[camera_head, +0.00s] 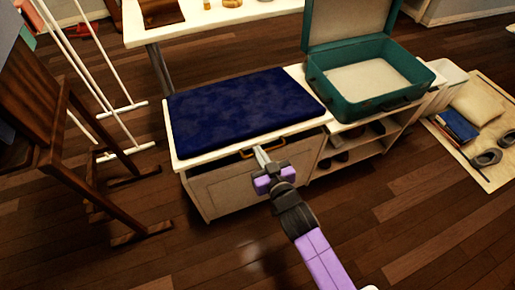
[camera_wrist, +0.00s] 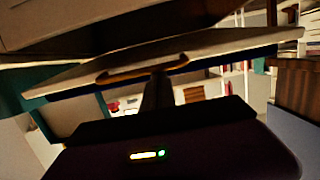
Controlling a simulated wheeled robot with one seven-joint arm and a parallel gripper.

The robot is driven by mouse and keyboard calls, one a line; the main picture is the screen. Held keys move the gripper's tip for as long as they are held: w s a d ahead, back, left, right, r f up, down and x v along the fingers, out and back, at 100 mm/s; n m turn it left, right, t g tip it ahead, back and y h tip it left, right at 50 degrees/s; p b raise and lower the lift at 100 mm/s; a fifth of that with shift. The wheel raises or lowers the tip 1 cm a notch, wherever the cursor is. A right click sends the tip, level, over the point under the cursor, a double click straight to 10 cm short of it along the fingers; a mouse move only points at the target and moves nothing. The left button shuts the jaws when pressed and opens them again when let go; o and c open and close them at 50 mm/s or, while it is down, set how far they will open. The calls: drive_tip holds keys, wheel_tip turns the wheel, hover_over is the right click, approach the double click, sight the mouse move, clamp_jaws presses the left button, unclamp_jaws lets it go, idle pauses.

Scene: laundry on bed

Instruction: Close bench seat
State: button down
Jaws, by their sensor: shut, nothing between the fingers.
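The bench seat is a white board with a dark blue cushion (camera_head: 245,108), on top of a low cabinet (camera_head: 228,188). It lies nearly flat; a dark band shows between board and cabinet front in the wrist view, and I cannot tell whether the seat is flush. A brown handle (camera_head: 248,153) is on its front edge; it also shows in the wrist view (camera_wrist: 142,73). My gripper (camera_head: 262,156) is shut and empty, its tips at the seat's front edge just beside the handle. I cannot tell whether they touch it. The fingers also show in the wrist view (camera_wrist: 158,88).
An open green suitcase (camera_head: 322,88) stands on the bench's right part, above shelves with shoes (camera_head: 345,150). A wooden chair (camera_head: 60,130) and white rack (camera_head: 105,85) stand at left. A mat (camera_head: 490,120) with folded items lies at right. The floor in front is clear.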

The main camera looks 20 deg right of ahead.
wheel_tip(320, 180, down, 12)
drive_tip(key=s+b, duration=0.1)
drive_tip(key=b, duration=0.6)
drive_tip(key=shift+s+r, duration=0.2)
drive_tip(key=shift+s, duration=0.1)
wheel_tip(320, 180, up, 6)
drive_tip(key=w+r+p, duration=0.1)
drive_tip(key=w+p, duration=0.1)
drive_tip(key=p, duration=0.1)
drive_tip(key=s+f+p, duration=0.1)
drive_tip(key=s+f, duration=0.1)
drive_tip(key=s, duration=0.8)
drive_tip(key=shift+p, duration=0.3)
drive_tip(key=shift+s+r+t, duration=0.1)
drive_tip(key=shift+r+t, duration=0.05)
drive_tip(key=shift+t, duration=0.15)
